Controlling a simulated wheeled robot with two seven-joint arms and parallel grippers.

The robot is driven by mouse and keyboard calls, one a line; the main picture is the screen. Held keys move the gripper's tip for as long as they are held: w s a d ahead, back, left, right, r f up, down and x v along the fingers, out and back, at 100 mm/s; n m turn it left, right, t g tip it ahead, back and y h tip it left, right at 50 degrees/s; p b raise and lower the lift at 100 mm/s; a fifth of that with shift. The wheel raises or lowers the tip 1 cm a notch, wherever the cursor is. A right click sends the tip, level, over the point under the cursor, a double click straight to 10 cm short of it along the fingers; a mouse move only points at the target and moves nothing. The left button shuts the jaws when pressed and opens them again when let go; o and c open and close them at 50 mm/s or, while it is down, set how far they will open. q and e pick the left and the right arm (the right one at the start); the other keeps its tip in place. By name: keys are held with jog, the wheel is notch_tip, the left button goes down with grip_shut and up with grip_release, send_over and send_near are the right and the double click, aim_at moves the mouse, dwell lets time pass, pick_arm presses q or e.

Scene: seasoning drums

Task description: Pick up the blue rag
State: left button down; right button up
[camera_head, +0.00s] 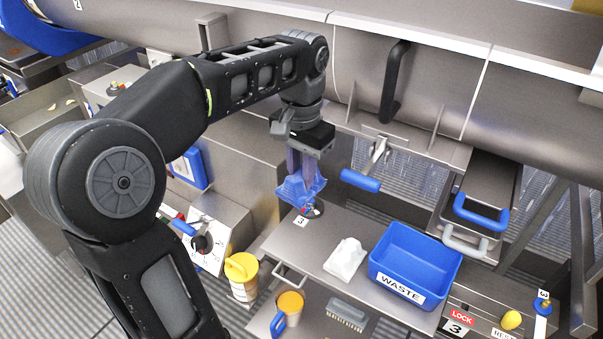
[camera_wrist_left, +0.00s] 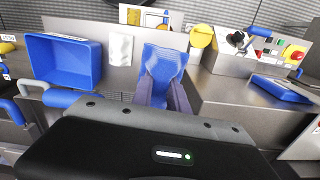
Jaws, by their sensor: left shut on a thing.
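The blue rag (camera_head: 296,192) hangs from my left gripper (camera_head: 302,170) in the head view, above the left end of the steel shelf. In the left wrist view the rag (camera_wrist_left: 165,66) spreads out beyond the two fingers of my left gripper (camera_wrist_left: 163,92), which are shut on it. I cannot tell whether the rag's lower edge touches the shelf. My right gripper does not show in either view.
A white cloth (camera_head: 344,259) and a blue WASTE bin (camera_head: 398,285) are on the shelf (camera_head: 300,255). A yellow-lidded container (camera_head: 242,279), a blue-handled mug (camera_head: 286,311) and a brush (camera_head: 346,314) stand nearby. A blue-handled lever (camera_head: 361,181) sticks out right of my gripper.

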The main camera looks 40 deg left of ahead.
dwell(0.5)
pick_arm(q)
jog(key=c, duration=1.8)
grip_release()
grip_shut()
